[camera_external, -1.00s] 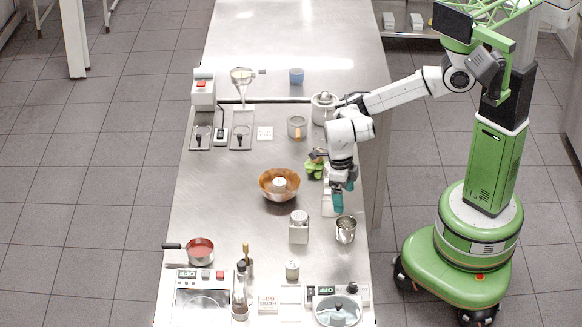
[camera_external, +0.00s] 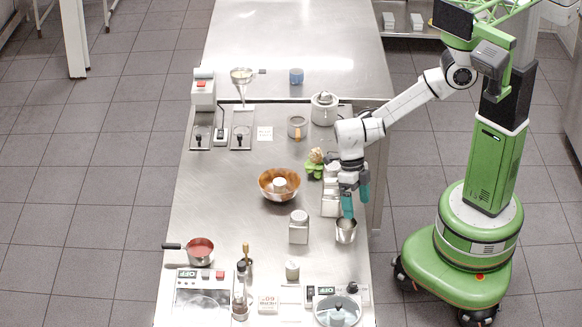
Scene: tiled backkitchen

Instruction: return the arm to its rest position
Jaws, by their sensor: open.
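My gripper (camera_external: 356,205) points down over the right edge of the steel table, with its two teal fingers spread apart and nothing visible between them. The left fingertip shows in front of the rim of a small metal cup (camera_external: 345,233); I cannot tell whether they touch. My arm (camera_external: 405,103) reaches from the green body on the right, across the table's right edge, with the elbow raised and the wrist bent down.
A copper bowl (camera_external: 279,185) and a square jar (camera_external: 299,228) stand left of my gripper. A green leafy vegetable (camera_external: 315,168), white containers (camera_external: 331,200) and a white pot (camera_external: 324,108) are close to the arm. The far tabletop (camera_external: 300,40) is mostly clear.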

